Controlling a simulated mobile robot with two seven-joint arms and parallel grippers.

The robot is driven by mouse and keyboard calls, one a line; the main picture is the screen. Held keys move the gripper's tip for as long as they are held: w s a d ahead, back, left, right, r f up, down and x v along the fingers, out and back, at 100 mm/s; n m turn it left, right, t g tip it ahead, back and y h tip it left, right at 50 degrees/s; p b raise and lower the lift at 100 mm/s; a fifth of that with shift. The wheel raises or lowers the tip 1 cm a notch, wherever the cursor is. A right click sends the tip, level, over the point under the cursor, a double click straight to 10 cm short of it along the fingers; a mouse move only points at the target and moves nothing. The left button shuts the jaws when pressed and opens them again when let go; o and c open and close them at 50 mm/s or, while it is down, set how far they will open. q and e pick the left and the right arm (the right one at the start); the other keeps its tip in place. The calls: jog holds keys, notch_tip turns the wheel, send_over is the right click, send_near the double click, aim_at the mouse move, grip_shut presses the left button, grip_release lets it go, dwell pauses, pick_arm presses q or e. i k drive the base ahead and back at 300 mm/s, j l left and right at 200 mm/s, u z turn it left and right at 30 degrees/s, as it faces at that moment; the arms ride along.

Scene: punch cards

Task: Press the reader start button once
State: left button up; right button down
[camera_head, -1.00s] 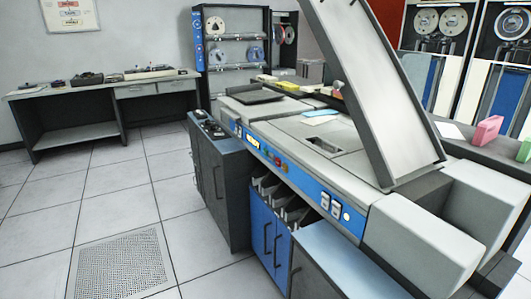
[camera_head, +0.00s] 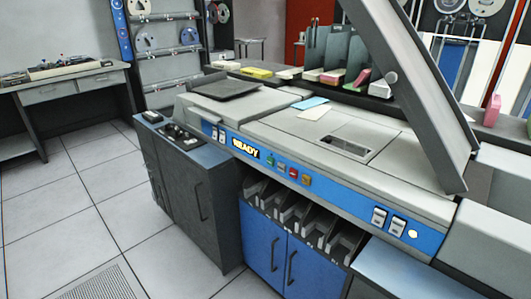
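The card reader (camera_head: 225,105) is a long grey machine with a blue front strip. A lit READY sign (camera_head: 245,148) is on that strip. Just right of the sign is a row of small buttons: a green button (camera_head: 269,159), a red button (camera_head: 293,173) and an orange button (camera_head: 306,180). Any lettering on them is too small to read, so I cannot tell for certain which is the start button. Neither of my grippers is in view.
A raised grey cover (camera_head: 405,75) stands at the machine's right. A dark cabinet (camera_head: 190,190) and a blue cabinet (camera_head: 280,255) with card slots above it stand in front. Cards (camera_head: 311,103) lie on top. Tiled floor (camera_head: 85,200) is clear at left.

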aim_at(270, 162)
jog(key=i+j+z, duration=0.1)
jog(key=j, duration=0.25)
jog(key=i+j+z, duration=0.15)
jog(key=j, duration=0.15)
jog(key=i+j+z, duration=0.1)
jog(key=j, duration=0.25)
jog(key=i+j+z, duration=0.15)
jog(key=j, duration=0.25)
jog(key=k+l, duration=0.05)
